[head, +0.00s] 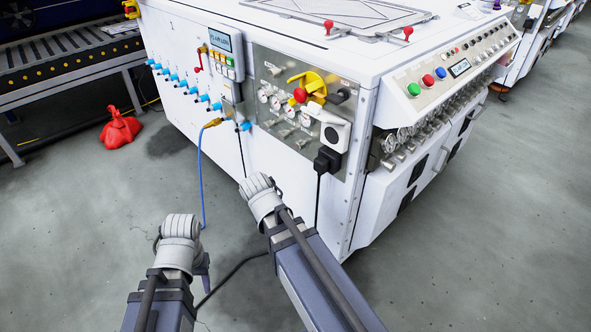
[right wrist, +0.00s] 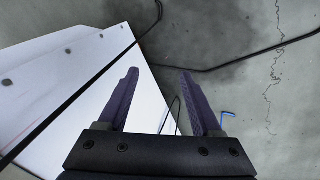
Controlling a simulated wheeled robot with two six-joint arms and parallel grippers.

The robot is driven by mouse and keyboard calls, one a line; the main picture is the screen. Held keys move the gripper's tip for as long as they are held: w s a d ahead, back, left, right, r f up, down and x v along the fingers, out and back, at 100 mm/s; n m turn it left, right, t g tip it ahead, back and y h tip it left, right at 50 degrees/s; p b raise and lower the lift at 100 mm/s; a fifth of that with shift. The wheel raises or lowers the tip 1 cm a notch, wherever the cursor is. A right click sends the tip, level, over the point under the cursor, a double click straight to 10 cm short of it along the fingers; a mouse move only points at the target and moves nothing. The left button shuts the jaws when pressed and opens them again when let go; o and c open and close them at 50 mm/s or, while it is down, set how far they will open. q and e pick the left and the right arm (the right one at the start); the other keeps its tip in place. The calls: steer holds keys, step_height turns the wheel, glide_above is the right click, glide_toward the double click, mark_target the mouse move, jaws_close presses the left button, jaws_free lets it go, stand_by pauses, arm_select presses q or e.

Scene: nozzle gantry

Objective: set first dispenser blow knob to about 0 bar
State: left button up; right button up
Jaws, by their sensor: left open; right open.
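A white machine (head: 195,30) fills the middle of the head view. Its right face has a row of round gauges and small knobs (head: 390,163) under a sloped button panel. I cannot tell which knob is the first dispenser's blow knob, and the gauge readings are too small to read. My left gripper (head: 206,282) hangs low in front of the machine, mostly hidden by its wrist, apart from everything. My right gripper (right wrist: 160,88) is open and empty in the right wrist view, above the floor beside a white machine edge. In the head view its fingers are hidden behind the wrist.
The near corner panel holds a yellow-red switch (head: 308,85), small gauges (head: 277,103) and a black plug (head: 326,160) with a cable. A blue hose (head: 201,175) hangs from the left face. Floor is free at right.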

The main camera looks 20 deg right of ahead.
step_height(320, 180, down, 2)
steer(key=w+d+m+h+b, duration=0.1)
steer(key=w+d+h+b, duration=0.1)
steer(key=m+t+h, duration=0.5)
steer(key=m+h, duration=0.4)
steer(key=h, duration=0.3)
glide_toward(296, 147)
steer(key=d, duration=0.2)
arm_select(q)
steer(key=shift+f, duration=2)
arm_select(e)
steer(key=shift+w+x, duration=0.2)
steer(key=shift+x, duration=3.65)
steer(key=shift+c, duration=0.2)
jaws_close()
